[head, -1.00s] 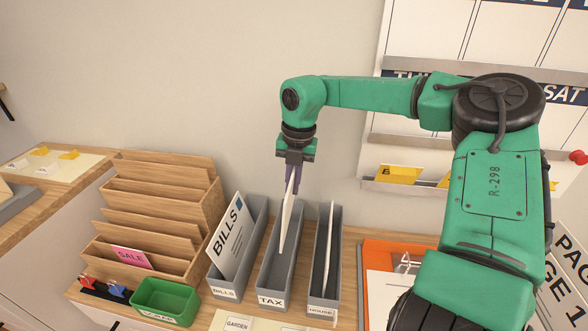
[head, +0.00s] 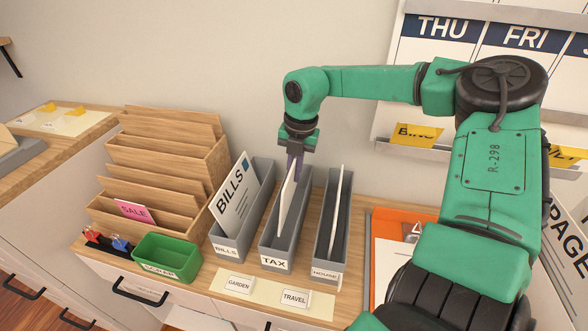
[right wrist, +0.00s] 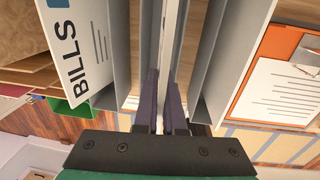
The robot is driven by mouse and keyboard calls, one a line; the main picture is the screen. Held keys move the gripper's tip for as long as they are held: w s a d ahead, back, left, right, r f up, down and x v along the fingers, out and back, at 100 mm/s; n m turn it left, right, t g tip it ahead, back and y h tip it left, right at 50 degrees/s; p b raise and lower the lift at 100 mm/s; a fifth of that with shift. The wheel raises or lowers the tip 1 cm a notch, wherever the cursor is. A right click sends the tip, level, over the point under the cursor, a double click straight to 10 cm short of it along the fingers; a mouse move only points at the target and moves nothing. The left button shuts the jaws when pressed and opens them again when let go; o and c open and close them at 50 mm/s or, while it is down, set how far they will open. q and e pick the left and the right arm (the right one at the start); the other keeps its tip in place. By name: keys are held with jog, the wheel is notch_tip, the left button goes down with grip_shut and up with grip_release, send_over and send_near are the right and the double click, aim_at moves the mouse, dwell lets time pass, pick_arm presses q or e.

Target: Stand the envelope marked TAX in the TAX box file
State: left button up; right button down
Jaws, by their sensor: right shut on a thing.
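The TAX box file (head: 272,262) is a grey open-topped box on the wooden cabinet top, in the middle of three such files. My right gripper (head: 296,168) is above the rear part of this file, pointing down. It is shut on the upper edge of a thin white envelope (head: 286,203), which shows nearly edge-on, slightly tilted, with its lower part between the file's walls. The envelope also shows between the fingers in the right wrist view (right wrist: 172,45). Its marking is not readable, and whether its bottom touches the file's floor is hidden. My left gripper is not in view.
The BILLS file (head: 224,250) with its large envelope (head: 235,197) stands close on the left. The HOUSE file (head: 325,272) with a thin white envelope (head: 341,205) stands close on the right. A green tray (head: 167,255) and a wooden sorter (head: 165,175) are farther left.

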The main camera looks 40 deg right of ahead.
notch_tip(320, 180, down, 9)
jog(key=b, duration=0.7)
jog(key=shift+r, duration=0.15)
jog(key=c, duration=1)
grip_release()
jog(key=shift+o, duration=0.4)
jog(key=shift+o, duration=0.9)
